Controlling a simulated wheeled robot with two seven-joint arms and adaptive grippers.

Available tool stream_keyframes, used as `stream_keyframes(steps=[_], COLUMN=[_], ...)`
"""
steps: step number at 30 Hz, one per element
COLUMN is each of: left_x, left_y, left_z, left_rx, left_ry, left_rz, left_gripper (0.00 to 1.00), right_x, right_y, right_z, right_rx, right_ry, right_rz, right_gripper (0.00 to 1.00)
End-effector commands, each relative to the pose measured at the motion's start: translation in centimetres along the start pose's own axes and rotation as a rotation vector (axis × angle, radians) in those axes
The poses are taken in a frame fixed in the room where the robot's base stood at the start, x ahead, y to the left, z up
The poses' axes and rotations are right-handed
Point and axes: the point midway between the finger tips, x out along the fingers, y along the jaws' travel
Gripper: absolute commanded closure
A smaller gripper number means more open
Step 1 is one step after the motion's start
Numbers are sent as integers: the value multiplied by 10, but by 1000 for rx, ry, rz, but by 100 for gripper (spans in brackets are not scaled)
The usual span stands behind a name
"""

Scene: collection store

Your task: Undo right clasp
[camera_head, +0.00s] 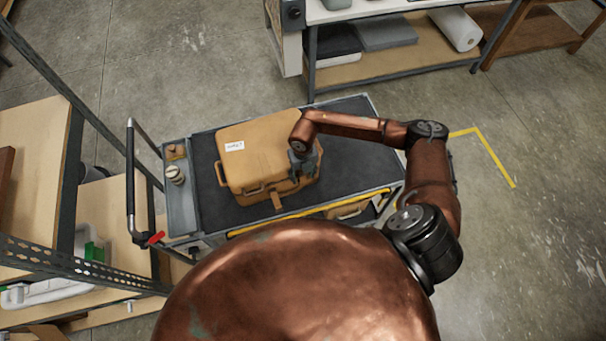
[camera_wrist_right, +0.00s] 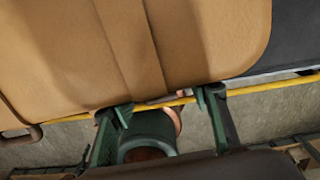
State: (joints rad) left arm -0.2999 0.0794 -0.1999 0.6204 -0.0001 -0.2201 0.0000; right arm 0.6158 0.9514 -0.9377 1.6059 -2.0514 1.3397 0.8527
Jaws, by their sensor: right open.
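A tan hard case (camera_head: 262,145) with a white label lies closed on the cart's dark top. A clasp strap (camera_head: 276,200) hangs at the middle of its front edge, beside a front handle (camera_head: 254,190). My right gripper (camera_head: 303,168) is at the case's right front part and covers the right clasp there. In the right wrist view the tan case (camera_wrist_right: 190,40) fills the top, and my open right gripper (camera_wrist_right: 166,104) has its two green fingers apart at the case's edge. A small brownish piece shows between the fingertips; I cannot tell whether they touch it. My left gripper is not in view.
The cart (camera_head: 350,175) has a yellow front rail (camera_head: 300,213) and a push handle (camera_head: 130,180) at left. Small items (camera_head: 175,173) sit in its left tray. Shelving (camera_head: 35,150) stands at left and a workbench (camera_head: 375,60) behind. The cart top right of the case is clear.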

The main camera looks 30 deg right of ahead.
Motion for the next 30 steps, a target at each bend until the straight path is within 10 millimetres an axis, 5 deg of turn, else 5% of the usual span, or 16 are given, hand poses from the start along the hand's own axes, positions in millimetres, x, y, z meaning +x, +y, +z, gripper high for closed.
stream_keyframes(steps=[3, 22, 30], left_x=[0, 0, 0], left_y=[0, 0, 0], left_z=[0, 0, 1], left_rx=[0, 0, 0], left_ry=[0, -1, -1], left_rz=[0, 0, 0], left_gripper=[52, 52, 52], right_x=[0, -1, -1], right_y=[0, 0, 0], right_z=[0, 0, 0], right_rx=[0, 0, 0], right_ry=[0, 0, -1], right_rz=[0, 0, 0], right_gripper=[56, 100, 100])
